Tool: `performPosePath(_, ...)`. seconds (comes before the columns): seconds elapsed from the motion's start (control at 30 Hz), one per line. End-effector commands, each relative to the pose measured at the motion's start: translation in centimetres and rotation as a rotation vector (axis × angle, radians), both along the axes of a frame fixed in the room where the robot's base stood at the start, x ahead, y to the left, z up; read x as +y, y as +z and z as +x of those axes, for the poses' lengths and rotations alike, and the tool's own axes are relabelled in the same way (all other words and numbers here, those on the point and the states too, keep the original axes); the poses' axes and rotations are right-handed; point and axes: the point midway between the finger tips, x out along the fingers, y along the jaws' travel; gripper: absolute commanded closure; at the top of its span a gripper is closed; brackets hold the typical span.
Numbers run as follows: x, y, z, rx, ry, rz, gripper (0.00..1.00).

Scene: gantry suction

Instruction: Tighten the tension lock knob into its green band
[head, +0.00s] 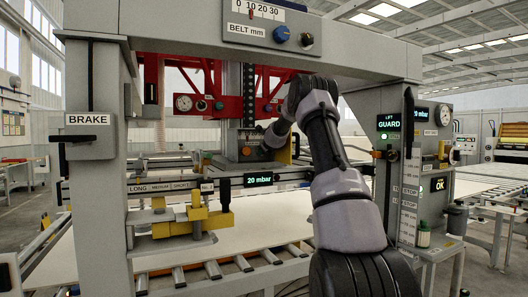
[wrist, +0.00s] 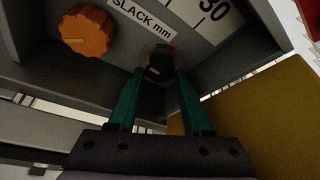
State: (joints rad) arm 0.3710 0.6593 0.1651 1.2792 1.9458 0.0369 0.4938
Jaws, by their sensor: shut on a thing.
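In the wrist view, a small dark knob (wrist: 160,66) sits on the grey panel below the SLACK mm label. I take it for the tension lock knob. A small coloured arc (wrist: 165,46), with red and green in it, shows just above the knob. My gripper (wrist: 160,76) has its two green fingers on either side of the knob and is shut on it. A pale mark shows on the knob's lower left. The fingers hide part of the knob and arc. In the head view my arm reaches to the grey box (head: 232,165) under the red beam; the knob is not visible there.
A mustard-yellow block (wrist: 270,115) stands close on the right. In the head view, the red beam (head: 205,100) hangs above, and the grey post (head: 97,150) stands left.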

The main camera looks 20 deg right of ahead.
Motion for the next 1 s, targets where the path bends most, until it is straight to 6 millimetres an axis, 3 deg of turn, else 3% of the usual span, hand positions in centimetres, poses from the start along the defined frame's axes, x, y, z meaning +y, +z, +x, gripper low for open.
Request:
performPosePath(0.03, 0.2, -1.6, 0.0, 0.022, 0.003, 0.022, 1.00)
performPosePath(0.7, 0.6, 0.2, 0.0, -0.004, 0.006, 0.083, 1.00)
performPosePath(0.73, 0.6, 0.3, 0.0, -0.004, 0.006, 0.083, 0.47)
performPosePath(0.8, 0.5, 0.4, 0.0, -0.005, 0.006, 0.082, 0.21)
performPosePath(1.0, 0.3, 0.4, -0.1, -0.005, 0.002, 0.081, 0.21)
